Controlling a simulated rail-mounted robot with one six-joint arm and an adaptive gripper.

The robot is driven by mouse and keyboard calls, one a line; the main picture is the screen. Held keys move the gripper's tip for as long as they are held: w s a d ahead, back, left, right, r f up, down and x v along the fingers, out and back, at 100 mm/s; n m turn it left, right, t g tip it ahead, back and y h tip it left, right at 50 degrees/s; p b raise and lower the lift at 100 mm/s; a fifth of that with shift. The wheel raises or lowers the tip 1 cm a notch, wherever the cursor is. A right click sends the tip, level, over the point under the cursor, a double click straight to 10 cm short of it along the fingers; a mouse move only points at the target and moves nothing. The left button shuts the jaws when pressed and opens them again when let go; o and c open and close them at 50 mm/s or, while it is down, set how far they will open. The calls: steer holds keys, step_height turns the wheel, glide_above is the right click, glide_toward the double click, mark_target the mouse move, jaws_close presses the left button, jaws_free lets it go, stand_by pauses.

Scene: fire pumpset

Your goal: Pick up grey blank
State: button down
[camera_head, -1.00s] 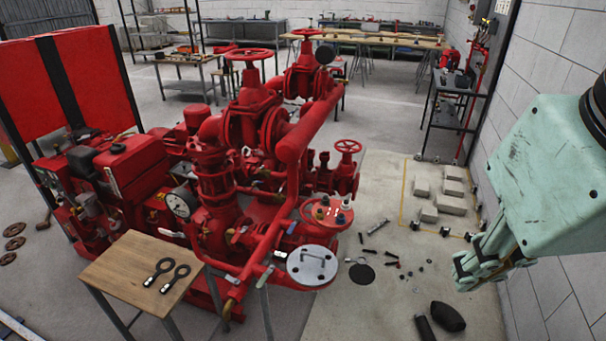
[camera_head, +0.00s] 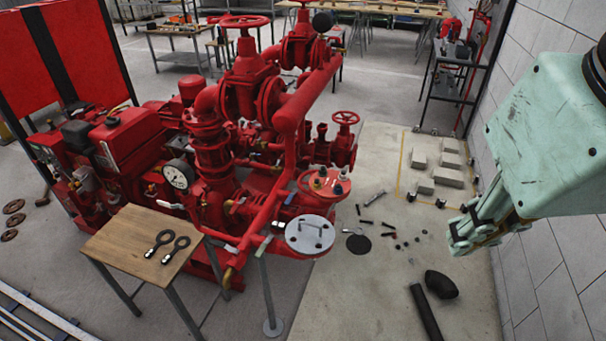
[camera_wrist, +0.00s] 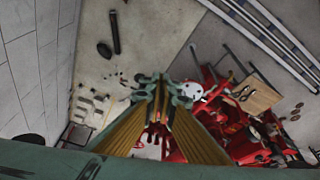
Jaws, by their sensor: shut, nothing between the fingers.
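The grey blank (camera_head: 310,235) is a round, light grey disc with bolt holes and a raised handle. It lies flat at the front right of the red pumpset, over a pipe end. In the wrist view it shows as a pale disc (camera_wrist: 192,91) just right of the fingers. My gripper (camera_head: 456,238) is pale green, shut and empty. It hangs in the air to the right of the blank, well apart from it. The wrist view shows its fingers (camera_wrist: 163,88) from behind, pointing toward the pumpset.
The red pumpset (camera_head: 240,130) fills the middle, with a pipe and handwheel near the blank. A small wooden table (camera_head: 128,250) holds two black tools. Loose parts, a black disc (camera_head: 358,244) and pale blocks (camera_head: 449,176) lie on the floor. A block wall stands at right.

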stand_by(0.4)
steer(key=c, duration=2.9)
jaws_free()
steer(key=shift+o, duration=0.2)
steer(key=shift+w, duration=0.1)
